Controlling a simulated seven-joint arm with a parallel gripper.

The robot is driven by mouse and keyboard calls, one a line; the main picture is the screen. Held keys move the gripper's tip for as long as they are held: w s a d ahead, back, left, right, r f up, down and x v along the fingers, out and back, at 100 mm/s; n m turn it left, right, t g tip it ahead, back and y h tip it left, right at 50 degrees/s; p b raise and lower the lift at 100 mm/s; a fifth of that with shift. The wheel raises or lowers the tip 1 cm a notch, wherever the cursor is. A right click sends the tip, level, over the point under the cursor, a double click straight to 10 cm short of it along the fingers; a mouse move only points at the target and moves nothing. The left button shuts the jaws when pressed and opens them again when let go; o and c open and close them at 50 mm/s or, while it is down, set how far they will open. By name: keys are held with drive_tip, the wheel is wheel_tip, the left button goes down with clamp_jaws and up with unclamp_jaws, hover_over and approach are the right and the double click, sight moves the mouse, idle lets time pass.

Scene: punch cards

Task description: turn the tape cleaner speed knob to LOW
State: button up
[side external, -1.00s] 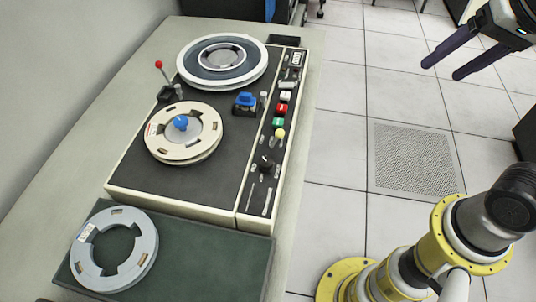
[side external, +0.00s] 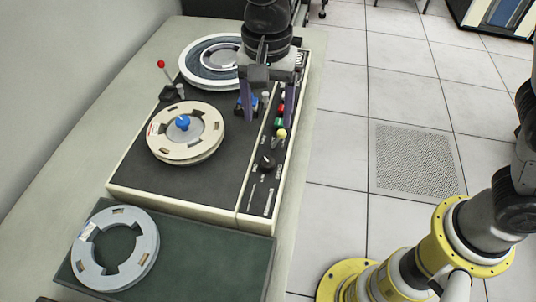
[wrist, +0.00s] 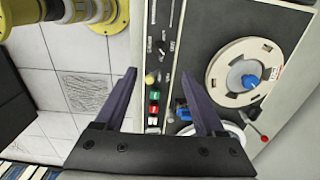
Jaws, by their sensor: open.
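The tape cleaner (side external: 140,190) is a cream-edged machine with a dark top on the table. Its black knob (side external: 266,162) sits on the narrow right-hand control strip, below a yellow button. In the wrist view the knob (wrist: 161,46) is beyond the fingertips, beside small white markings too small to read. My gripper (side external: 268,114) is open and empty, pointing down over the strip near the coloured buttons, farther back than the knob. In the wrist view its two purple fingers (wrist: 158,72) straddle the yellow, green and red buttons. It is apart from the knob.
A cream reel (side external: 178,147) with a blue hub and a white reel (side external: 198,75) sit on the machine. A red-tipped lever (side external: 161,65) and a blue part (side external: 241,108) stand up nearby. A grey ring (side external: 91,247) lies on a green mat (side external: 200,262) in front.

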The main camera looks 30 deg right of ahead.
sight(268, 161)
wheel_tip(268, 161, down, 14)
drive_tip(key=shift+r, duration=0.25)
drive_tip(key=shift+c, duration=0.2)
clamp_jaws()
idle(0.4)
